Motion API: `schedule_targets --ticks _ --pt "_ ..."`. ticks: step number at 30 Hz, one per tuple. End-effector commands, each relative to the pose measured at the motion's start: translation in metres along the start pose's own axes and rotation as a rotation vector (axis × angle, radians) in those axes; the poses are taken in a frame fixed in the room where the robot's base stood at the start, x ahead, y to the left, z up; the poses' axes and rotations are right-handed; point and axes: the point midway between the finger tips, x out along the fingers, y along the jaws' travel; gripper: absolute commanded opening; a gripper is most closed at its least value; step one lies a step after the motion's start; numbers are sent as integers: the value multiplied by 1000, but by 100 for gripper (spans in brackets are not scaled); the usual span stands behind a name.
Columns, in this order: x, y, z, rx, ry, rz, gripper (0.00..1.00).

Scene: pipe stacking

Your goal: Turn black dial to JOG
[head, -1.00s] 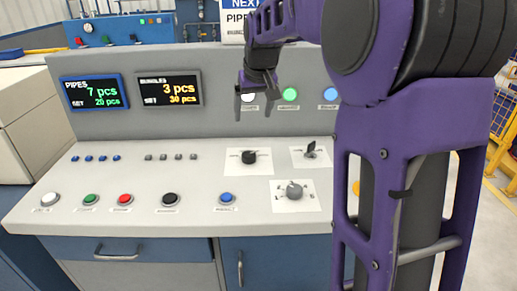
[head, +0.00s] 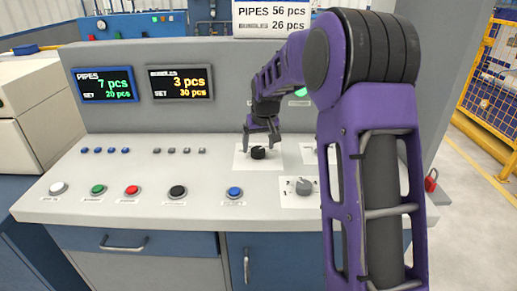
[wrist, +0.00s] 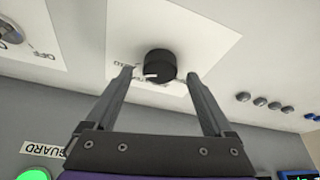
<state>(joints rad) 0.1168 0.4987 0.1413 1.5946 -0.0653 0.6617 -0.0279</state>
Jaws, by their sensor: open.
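The black dial (head: 258,153) sits on a white label plate on the sloped console, right of its middle in the head view. In the wrist view the black dial (wrist: 160,64) shows upside down near the top middle, with a white pointer mark; the label text is too small to read for sure. My gripper (head: 262,140) is open above the dial, fingers pointing down. In the wrist view the open fingers (wrist: 160,80) stand on either side of the dial with gaps; I cannot tell whether either touches it.
A grey knob (head: 303,186) on a white plate lies right and nearer. A blue button (head: 234,192) is in front of the dial. Black (head: 178,191), red (head: 132,190) and green (head: 98,189) buttons line the front left. My arm hides the console's right side.

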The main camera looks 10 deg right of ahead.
Motion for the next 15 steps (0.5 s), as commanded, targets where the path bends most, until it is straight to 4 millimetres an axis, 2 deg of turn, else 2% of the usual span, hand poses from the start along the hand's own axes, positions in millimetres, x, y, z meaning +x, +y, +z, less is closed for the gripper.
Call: schedule_targets --ticks 4,13,15 --pt "11 0 0 0 0 0 87" --pt "13 0 0 0 1 0 87" --pt "13 0 0 0 1 0 76"
